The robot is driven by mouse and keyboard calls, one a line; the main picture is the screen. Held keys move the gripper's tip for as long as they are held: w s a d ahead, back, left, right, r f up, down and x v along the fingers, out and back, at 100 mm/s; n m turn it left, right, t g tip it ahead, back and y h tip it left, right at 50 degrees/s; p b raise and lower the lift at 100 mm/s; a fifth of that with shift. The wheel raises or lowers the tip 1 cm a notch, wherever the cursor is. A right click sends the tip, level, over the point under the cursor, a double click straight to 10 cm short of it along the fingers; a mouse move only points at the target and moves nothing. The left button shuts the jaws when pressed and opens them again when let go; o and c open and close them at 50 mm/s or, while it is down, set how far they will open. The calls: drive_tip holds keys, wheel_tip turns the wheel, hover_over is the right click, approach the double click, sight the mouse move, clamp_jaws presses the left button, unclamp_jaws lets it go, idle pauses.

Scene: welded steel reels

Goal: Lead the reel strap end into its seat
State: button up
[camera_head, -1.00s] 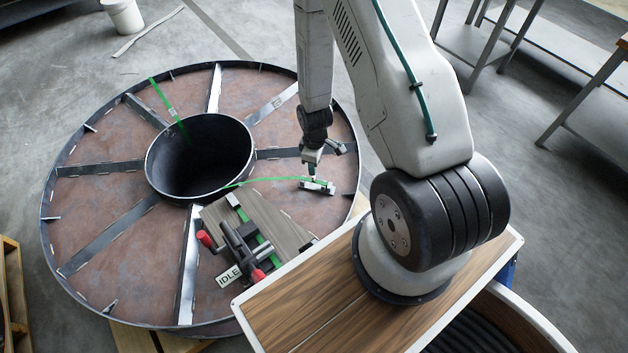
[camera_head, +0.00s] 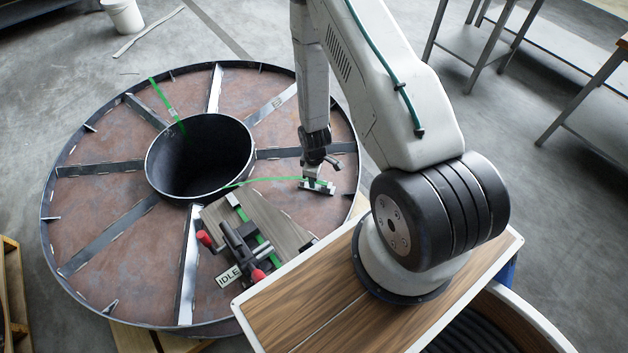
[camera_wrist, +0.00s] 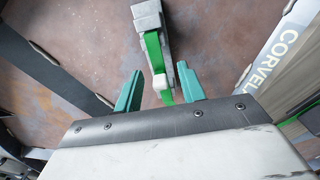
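The green reel strap (camera_head: 262,180) runs from the hub of the steel reel (camera_head: 92,205) to a small grey metal block (camera_head: 328,188) on the reel's right side. In the wrist view its bright green end (camera_wrist: 154,52) lies along the grey block (camera_wrist: 147,13). My gripper (camera_head: 317,178) is low over the block. Its two teal fingers (camera_wrist: 159,84) stand apart, one on each side of the strap end, with visible gaps. Whether they touch the block is unclear. A clamp device (camera_head: 238,243) with red-tipped handles holds a green strip on a wooden board (camera_head: 287,232).
An "IDLE" sign (camera_head: 229,277) stands by the clamp. Raised steel ribs (camera_head: 110,236) cross the reel, and its outer rim stands up. A second green strap (camera_head: 163,98) crosses the reel's far side. A wood-topped base (camera_head: 330,315) lies close in front.

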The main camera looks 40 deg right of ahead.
clamp_jaws()
drive_tip(key=shift+r, duration=0.75)
idle(0.4)
drive_tip(key=shift+r, duration=3.9)
